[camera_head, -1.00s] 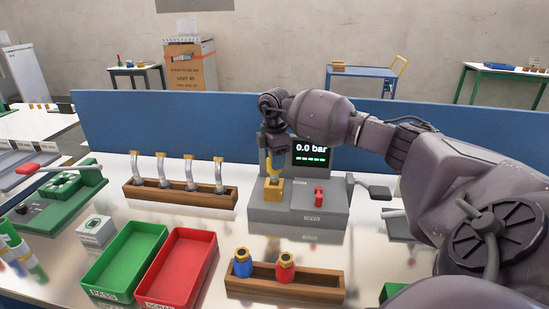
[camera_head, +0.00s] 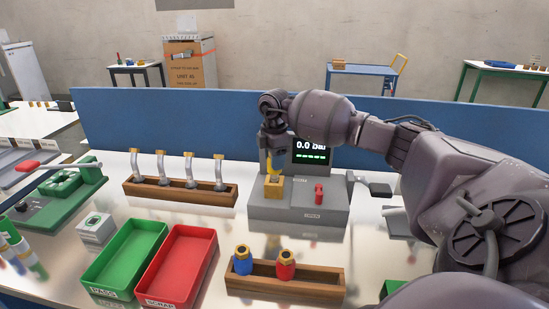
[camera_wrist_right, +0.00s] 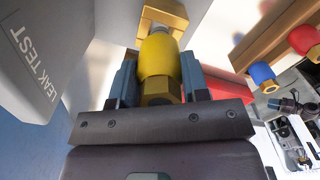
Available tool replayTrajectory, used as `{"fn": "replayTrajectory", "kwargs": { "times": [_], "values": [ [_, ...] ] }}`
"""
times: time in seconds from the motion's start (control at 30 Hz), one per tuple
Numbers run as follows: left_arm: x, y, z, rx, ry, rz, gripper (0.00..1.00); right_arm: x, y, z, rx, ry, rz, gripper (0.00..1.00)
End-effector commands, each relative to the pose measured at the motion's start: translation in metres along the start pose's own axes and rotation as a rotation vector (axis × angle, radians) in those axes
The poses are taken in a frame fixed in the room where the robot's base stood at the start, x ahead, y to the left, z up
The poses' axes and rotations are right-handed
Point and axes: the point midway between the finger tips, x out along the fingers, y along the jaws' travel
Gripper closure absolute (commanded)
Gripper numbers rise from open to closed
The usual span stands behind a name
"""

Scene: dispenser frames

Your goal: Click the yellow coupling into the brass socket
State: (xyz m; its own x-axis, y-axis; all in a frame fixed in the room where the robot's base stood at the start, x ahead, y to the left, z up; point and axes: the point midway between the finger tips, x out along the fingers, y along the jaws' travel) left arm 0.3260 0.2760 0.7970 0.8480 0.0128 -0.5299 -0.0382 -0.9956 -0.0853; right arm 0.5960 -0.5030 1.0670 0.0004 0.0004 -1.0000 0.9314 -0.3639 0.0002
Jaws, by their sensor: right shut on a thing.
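My right gripper (camera_head: 274,160) is above the grey leak test unit, pointing down. It is shut on the yellow coupling (camera_wrist_right: 159,58), which sits between the two fingers in the right wrist view. The coupling has a brass hex end nearest the wrist camera and a silvery end toward the socket. The brass socket (camera_head: 274,187) is a block on the left of the unit, directly below the coupling; it also shows in the right wrist view (camera_wrist_right: 165,14). The coupling is lined up with the socket and very close to it. I cannot tell if it is seated. My left gripper is out of view.
A wooden rack of hoses (camera_head: 181,194) stands left; a rack with blue (camera_head: 242,264) and red (camera_head: 285,267) couplings is in front. Green (camera_head: 125,258) and red (camera_head: 180,263) trays stand front left.

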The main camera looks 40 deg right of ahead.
Motion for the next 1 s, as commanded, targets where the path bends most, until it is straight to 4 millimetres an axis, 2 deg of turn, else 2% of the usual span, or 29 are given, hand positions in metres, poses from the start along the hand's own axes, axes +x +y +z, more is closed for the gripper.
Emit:
{"fn": "replayTrajectory", "kwargs": {
  "times": [1.0],
  "values": [
    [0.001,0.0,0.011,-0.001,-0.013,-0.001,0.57,0.018,0.0,0.0,0.0,0.0,0.0,1.0]
  ]
}}
